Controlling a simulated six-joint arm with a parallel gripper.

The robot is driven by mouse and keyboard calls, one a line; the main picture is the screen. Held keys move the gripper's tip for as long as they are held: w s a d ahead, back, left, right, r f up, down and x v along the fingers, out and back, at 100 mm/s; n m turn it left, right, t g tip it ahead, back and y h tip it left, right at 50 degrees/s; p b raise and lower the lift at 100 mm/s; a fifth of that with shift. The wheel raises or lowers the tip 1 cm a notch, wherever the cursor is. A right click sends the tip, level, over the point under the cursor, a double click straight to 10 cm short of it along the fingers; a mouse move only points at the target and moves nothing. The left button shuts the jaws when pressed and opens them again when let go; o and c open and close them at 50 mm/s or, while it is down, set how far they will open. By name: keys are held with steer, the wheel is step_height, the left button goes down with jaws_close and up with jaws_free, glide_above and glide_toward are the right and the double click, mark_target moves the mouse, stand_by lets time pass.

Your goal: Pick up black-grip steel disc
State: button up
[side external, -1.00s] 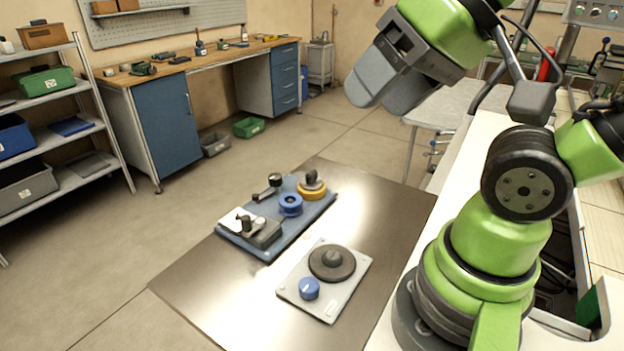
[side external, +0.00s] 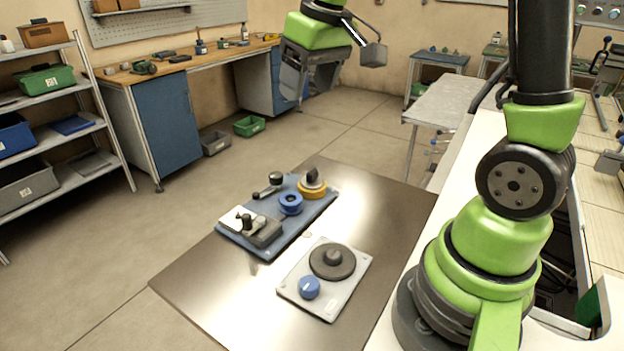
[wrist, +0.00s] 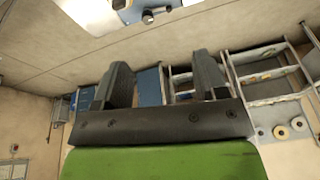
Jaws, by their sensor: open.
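A dark grey disc with a black grip on top (side external: 332,261) lies on a light grey plate (side external: 333,306) on the brown table; this looks like the black-grip steel disc. My gripper (side external: 299,88) is open and empty, high above and behind the table in the side view. It is far from the disc. In the wrist view my gripper's two dark fingers (wrist: 160,80) stand wide apart with nothing between them. The disc cannot be made out in the wrist view.
A blue knob (side external: 309,287) sits beside the disc on the plate. A blue board (side external: 268,250) behind holds a yellow ring with a dark grip (side external: 312,186), a blue ring (side external: 290,204) and a grey block (side external: 264,232). The brown table (side external: 205,295) is bare at the left.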

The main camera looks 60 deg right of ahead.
steer(key=w+d+f+n+g, duration=0.1)
steer(key=w+d+f+g, duration=0.3)
steer(key=d+f, duration=0.55)
glide_above(312, 170)
steer(key=shift+n+t, duration=0.4)
steer(key=f, duration=0.8)
steer(key=shift+s+f, duration=0.25)
steer(key=shift+s, duration=0.05)
steer(key=f, duration=0.5)
steer(key=shift+w+f, duration=0.3)
steer(key=shift+f, duration=0.05)
steer(key=shift+c, duration=0.5)
steer(key=c, duration=1)
